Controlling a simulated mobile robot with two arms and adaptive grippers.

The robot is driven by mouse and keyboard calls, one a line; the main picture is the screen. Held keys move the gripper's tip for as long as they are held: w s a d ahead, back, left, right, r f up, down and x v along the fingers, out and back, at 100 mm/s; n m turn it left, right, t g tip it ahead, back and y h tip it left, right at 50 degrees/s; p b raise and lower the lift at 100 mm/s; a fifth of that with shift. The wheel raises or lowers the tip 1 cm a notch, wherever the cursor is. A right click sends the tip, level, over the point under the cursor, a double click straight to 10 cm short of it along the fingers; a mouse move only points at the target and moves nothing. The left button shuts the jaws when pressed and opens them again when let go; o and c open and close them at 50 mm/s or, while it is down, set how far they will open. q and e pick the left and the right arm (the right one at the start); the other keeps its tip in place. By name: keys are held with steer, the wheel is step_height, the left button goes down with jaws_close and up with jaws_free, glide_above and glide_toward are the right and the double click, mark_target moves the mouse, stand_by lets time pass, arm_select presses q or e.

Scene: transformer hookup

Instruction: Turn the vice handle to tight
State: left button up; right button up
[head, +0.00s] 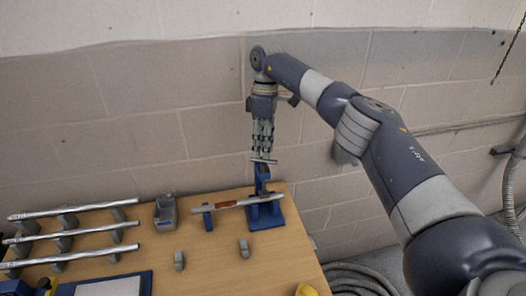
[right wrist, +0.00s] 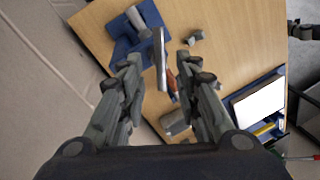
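The blue vice (head: 266,216) stands near the table's back right edge. Its silver bar handle (head: 263,161) sits crosswise on top of the upright blue part. My right gripper (head: 263,152) points down from above with its fingertips at the handle. In the right wrist view, the handle (right wrist: 158,58) lies between the two spread fingers, with a gap visible on each side. A silver rod with a brown section (head: 226,204) runs level through the vice; the brown section also shows in the wrist view (right wrist: 171,84).
A small blue stand (head: 207,217) supports the rod's left side. Grey blocks (head: 179,260) and a grey holder (head: 166,213) stand on the wooden table (head: 215,270). Silver rods (head: 75,209) lie on supports at left. The block wall is close behind.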

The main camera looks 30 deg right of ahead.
steer(key=r, duration=0.5)
steer(key=shift+w+d+r, duration=0.1)
steer(key=shift+w+d, duration=0.25)
steer(key=shift+w, duration=0.05)
